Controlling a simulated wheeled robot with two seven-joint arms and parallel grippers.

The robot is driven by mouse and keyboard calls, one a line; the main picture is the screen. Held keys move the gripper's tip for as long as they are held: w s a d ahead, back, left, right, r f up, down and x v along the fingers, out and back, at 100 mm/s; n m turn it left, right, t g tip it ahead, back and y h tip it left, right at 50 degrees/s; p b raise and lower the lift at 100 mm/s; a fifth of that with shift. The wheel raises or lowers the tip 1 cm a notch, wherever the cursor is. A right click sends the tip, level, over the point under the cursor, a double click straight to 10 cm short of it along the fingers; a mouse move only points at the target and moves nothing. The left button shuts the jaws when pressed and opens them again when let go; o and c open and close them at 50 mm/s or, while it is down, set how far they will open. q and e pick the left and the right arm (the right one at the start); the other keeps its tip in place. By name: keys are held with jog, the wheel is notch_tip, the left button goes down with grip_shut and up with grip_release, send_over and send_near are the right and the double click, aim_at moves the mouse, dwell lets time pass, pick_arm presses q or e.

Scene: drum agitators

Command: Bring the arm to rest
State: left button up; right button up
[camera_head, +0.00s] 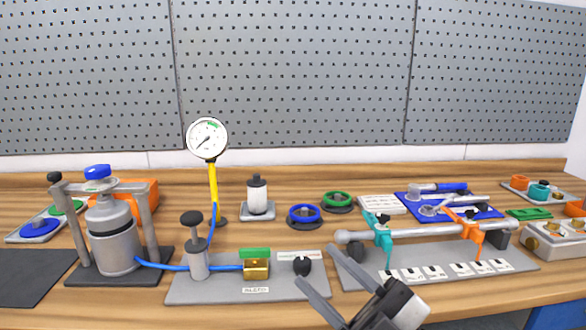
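My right gripper (316,267) comes in from the bottom edge, right of centre. Its two dark fingers point up and left and stand apart, with nothing held between them. In the picture the fingertips lie over the right end of a grey valve board (215,290), near its black knob (302,266), and the left end of the rail fixture. I cannot tell how high the gripper is above them. My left gripper is not in view.
A silver tank with blue cap (113,235) stands left, joined by a blue hose. A pressure gauge (207,138) rises behind. A rail fixture with teal and orange clamps (470,235) sits right. Blue and green rings (304,214) lie mid-table. A pegboard (290,70) closes the back.

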jog(key=d+f+m+t+h, duration=0.2)
jog(key=d+f+m+h, duration=0.2)
jog(key=f+m+h, duration=0.5)
jog(key=d+f+m+t+h, duration=0.25)
jog(key=f+m+h, duration=0.35)
jog(key=f, duration=0.4)
jog(key=s+d+f+m+g+h, duration=0.2)
jog(key=s+f+g, duration=0.5)
jog(key=f, duration=0.8)
jog(key=s+d+m, duration=0.1)
jog(key=s, duration=0.2)
jog(key=shift+s+d+m+h, duration=0.15)
jog(key=shift+d+m+h, duration=0.05)
jog(key=shift+m+h, duration=0.1)
